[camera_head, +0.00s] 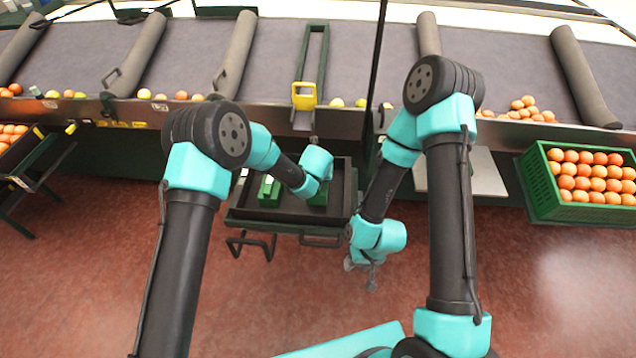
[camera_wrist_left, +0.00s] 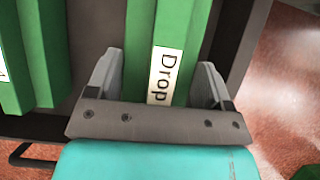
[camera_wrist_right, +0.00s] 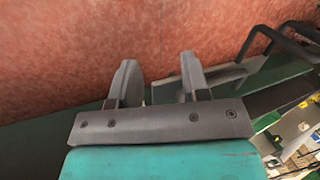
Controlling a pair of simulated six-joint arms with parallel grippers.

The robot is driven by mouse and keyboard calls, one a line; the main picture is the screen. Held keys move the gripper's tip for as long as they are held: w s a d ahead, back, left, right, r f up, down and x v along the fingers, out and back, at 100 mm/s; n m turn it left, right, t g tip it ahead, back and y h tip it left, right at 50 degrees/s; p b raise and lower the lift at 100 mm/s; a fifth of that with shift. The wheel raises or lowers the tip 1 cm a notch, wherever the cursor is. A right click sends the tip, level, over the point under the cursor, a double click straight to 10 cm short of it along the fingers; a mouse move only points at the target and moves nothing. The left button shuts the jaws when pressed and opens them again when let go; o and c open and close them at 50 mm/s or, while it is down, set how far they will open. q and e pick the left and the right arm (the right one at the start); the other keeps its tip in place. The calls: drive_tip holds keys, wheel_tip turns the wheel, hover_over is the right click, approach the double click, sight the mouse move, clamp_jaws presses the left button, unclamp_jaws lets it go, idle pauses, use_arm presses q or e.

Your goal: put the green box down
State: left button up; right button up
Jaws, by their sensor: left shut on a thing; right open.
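A green box (camera_wrist_left: 165,45) with a white label reading "Drop" stands between the two fingers of my left gripper (camera_wrist_left: 160,80), which is shut on it. In the head view this box (camera_head: 318,196) is at the right side of a dark tray (camera_head: 285,216), partly hidden by my left wrist. I cannot tell whether its underside touches the tray. A second green box (camera_head: 269,190) is in the tray to its left; it also shows in the left wrist view (camera_wrist_left: 32,50). My right gripper (camera_head: 362,264) is open and empty, right of the tray and over the floor.
A conveyor (camera_head: 350,60) with oranges along its front edge runs across the back. A green crate full of oranges (camera_head: 575,208) stands at the right. A rack with oranges (camera_head: 30,165) is at the left. The red floor (camera_head: 90,260) is clear in front.

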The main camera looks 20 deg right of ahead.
use_arm(q)
drive_tip(key=shift+f, duration=1.85)
drive_tip(key=o, duration=1.1)
drive_tip(key=shift+f, duration=0.15)
drive_tip(key=v, duration=1.2)
